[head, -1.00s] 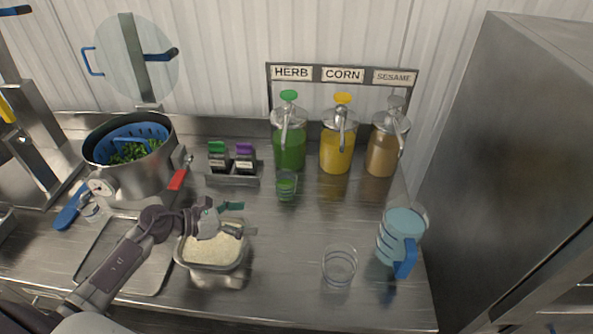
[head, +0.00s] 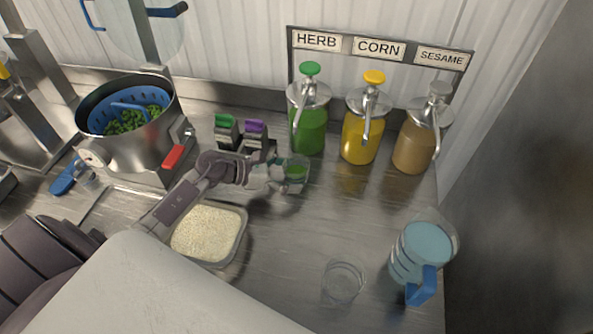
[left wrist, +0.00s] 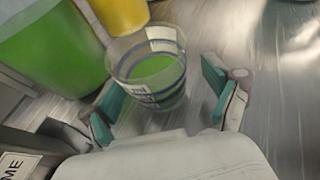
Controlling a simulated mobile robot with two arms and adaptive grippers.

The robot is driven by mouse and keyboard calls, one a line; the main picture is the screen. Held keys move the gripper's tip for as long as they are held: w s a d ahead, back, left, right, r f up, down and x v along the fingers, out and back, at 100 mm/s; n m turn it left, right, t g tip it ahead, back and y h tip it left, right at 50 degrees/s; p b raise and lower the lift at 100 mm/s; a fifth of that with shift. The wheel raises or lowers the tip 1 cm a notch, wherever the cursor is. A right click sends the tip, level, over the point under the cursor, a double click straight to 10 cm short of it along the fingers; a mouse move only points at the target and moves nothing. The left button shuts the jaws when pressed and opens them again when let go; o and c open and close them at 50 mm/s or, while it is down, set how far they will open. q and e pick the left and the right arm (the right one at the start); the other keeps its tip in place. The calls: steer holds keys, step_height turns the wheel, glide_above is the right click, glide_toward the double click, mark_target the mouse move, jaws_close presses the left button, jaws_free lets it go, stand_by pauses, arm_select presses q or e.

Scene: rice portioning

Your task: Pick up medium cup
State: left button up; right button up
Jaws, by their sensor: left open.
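A small clear cup with green contents (head: 298,171) stands on the counter in front of the green herb dispenser. My left gripper (head: 281,174) is open at this cup, coming from the left. In the left wrist view the cup (left wrist: 150,66) lies between and just beyond the two teal-padded fingers of the left gripper (left wrist: 163,92). Whether the pads touch it I cannot tell. Another clear cup (head: 343,283), seemingly empty, stands at the front of the counter. I cannot tell which cup is the medium one. My right gripper is not in view.
Herb (head: 308,128), corn (head: 361,138) and sesame (head: 414,147) dispensers stand along the back. A rice container (head: 241,243) is below my left arm. A blue-handled jug (head: 425,262) stands at the right. A pot (head: 143,155) is at the left. The middle counter is clear.

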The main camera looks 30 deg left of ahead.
arm_select(q)
steer(key=x, duration=0.2)
steer(key=p+x, duration=0.1)
steer(key=shift+w+f, duration=0.25)
steer(key=shift+w, duration=0.2)
steer(key=shift+s, duration=0.1)
steer(key=shift+c, duration=1)
steer(key=c, duration=1.3)
steer(key=shift+o, duration=0.2)
steer(key=shift+r, duration=0.25)
